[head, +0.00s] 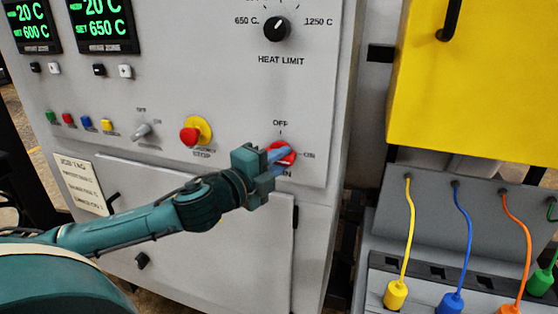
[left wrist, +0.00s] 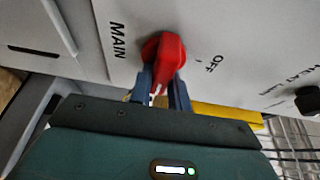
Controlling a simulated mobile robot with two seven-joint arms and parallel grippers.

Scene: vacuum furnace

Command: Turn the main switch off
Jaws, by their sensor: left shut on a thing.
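The main switch (head: 287,158) is a red rotary knob low on the right of the white furnace panel, with OFF printed above it and ON to its right. It also shows in the left wrist view (left wrist: 168,47), its handle with a white mark running down between the fingers, on the side away from MAIN and OFF, which looks like ON. My left gripper (head: 279,154) is shut on this handle, its blue-grey fingers on either side. They partly hide the knob in the head view. My right gripper is not in view.
A red and yellow stop button (head: 191,136) and a grey selector (head: 143,131) sit left of the switch. The heat limit knob (head: 277,28) is above. A yellow box (head: 475,90) and coloured cables (head: 465,235) stand to the right.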

